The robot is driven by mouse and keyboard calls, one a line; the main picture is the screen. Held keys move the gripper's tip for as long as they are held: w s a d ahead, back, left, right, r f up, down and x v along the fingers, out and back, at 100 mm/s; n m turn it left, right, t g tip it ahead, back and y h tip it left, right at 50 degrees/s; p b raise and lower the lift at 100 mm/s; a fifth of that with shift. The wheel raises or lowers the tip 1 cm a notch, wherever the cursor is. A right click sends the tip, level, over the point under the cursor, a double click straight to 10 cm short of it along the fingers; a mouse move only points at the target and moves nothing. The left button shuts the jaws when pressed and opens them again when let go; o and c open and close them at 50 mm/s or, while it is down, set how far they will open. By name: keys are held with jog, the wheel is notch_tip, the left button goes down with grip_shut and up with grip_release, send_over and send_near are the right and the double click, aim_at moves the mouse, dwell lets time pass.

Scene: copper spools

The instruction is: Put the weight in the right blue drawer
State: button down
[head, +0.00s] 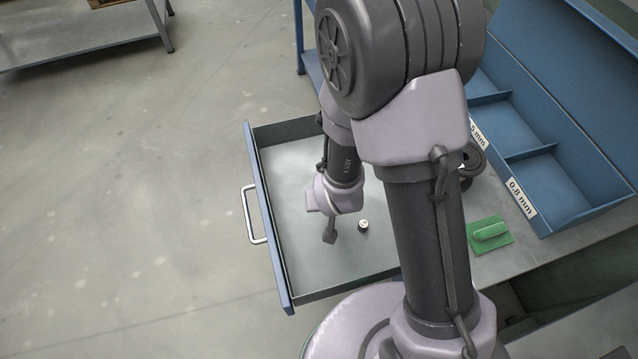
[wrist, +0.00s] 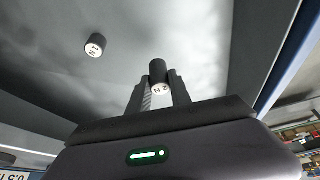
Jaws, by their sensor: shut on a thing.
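A small dark cylindrical weight (wrist: 157,71) with a white, marked end face sits between the two fingertips of my gripper (wrist: 159,82) in the wrist view. My gripper is shut on it. In the head view my gripper (head: 329,229) points down over the open blue drawer (head: 261,206), inside its outline. The held weight cannot be made out clearly there. Whether it touches the drawer floor I cannot tell. A second small dark weight (head: 363,226) with a pale end stands on the drawer floor, right of my gripper. It also shows in the wrist view (wrist: 95,46), apart from the fingers.
A blue compartment rack (head: 556,185) with size labels stands on the bench to the right. A green pad-like object (head: 490,234) lies on the bench beside it. Another grey table (head: 80,42) is at the upper left. Floor left of the drawer is clear.

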jog(key=w+a, duration=0.1)
jog(key=w, duration=0.2)
jog(key=w+p, duration=0.1)
jog(key=w, duration=0.2)
jog(key=w+a, duration=0.1)
jog(key=w, duration=0.3)
jog(key=shift+a+f+p, duration=0.35)
notch_tip(320, 180, down, 4)
jog(key=b, duration=0.3)
jog(key=shift+r, duration=0.2)
jog(key=shift+f, duration=0.1)
jog(key=c, duration=1.2)
grip_release()
